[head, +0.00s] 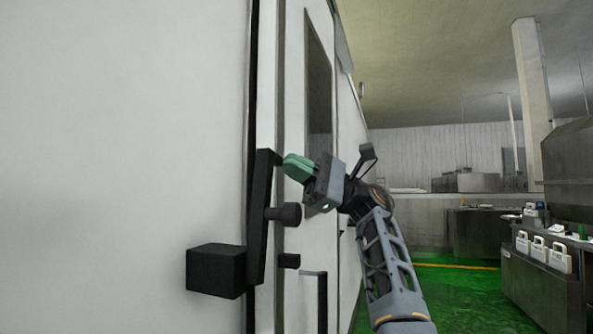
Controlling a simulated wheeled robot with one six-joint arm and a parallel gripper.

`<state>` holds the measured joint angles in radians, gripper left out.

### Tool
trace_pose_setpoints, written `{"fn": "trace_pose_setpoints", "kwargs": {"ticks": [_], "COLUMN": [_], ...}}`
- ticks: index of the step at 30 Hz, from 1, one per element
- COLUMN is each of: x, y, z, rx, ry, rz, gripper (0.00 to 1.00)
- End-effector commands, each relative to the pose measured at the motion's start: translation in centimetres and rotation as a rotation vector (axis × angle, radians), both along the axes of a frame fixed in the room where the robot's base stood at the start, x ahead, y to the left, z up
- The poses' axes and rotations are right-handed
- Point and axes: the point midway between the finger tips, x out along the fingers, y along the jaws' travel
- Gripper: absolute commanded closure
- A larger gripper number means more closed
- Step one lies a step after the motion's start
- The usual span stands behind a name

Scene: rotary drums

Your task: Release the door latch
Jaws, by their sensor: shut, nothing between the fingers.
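The white door (293,245) is on the left side of the head view, with a dark window panel (318,110). A black latch handle (262,215), long and slightly tilted, stands upright along the door's edge. A round black knob (284,214) sticks out to its right, and a black block (215,271) sits at its lower left. My gripper (287,164) is shut, its green fingers pointing left at the upper end of the latch handle. The fingertips are very close to the handle; I cannot tell whether they touch. Nothing shows between the fingers.
A vertical black bar (322,300) stands on the door below my gripper. To the right, a metal counter (540,285) holds white containers (540,249). A pale pillar (532,85) rises behind it. The green floor (440,300) between door and counter is clear.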

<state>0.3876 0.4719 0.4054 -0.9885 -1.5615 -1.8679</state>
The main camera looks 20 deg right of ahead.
Motion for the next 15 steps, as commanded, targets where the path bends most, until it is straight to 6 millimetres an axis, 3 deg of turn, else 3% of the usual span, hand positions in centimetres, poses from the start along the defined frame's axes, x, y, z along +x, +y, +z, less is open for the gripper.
{"fn": "trace_pose_setpoints", "kwargs": {"ticks": [15], "x": [-2.7], "y": [2.1], "z": [1.7], "rx": [-0.017], "ry": [-0.022], "rz": [0.001], "gripper": [1.0]}}
